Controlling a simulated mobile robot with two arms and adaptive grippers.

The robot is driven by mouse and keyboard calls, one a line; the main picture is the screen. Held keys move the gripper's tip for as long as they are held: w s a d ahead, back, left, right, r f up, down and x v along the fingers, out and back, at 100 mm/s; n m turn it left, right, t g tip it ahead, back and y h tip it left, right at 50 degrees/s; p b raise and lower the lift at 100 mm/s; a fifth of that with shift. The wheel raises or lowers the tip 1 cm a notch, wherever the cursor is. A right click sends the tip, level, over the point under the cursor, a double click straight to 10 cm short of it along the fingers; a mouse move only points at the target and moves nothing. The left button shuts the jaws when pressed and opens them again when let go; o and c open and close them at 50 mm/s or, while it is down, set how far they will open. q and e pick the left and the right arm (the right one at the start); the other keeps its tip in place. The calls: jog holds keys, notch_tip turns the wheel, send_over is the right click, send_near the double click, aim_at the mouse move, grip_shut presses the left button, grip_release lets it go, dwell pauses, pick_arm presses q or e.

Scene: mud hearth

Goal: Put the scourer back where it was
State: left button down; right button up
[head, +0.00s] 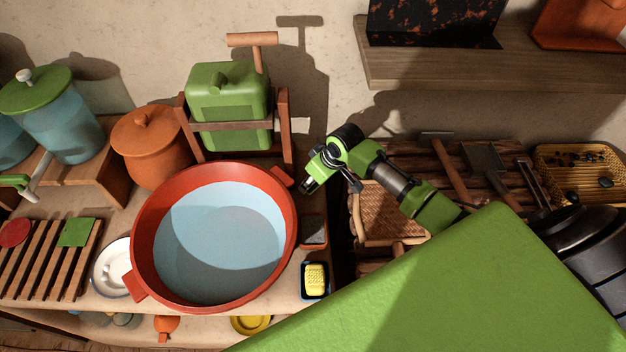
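Two small dishes stand between the red basin and the shelf's right edge. A dark grey pad (314,226) lies in the brownish one; it may be the scourer. A yellow, textured block (315,279) lies in the dark blue-edged dish (315,295) below it; I cannot tell for sure which is the scourer. My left gripper is not in view.
The red basin (145,205) of water fills the middle. A green jerrycan (228,90) and an orange pot (150,150) stand behind it. A slatted rack (45,265) and white plate (103,278) are left. A wicker basket (378,215) and tools lie right.

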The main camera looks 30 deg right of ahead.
jog(key=shift+w+d+f, duration=0.1)
jog(key=shift+w+f, duration=0.15)
jog(key=shift+f, duration=0.45)
jog(key=shift+f, duration=0.1)
jog(key=o, duration=1)
jog(key=v, duration=1.2)
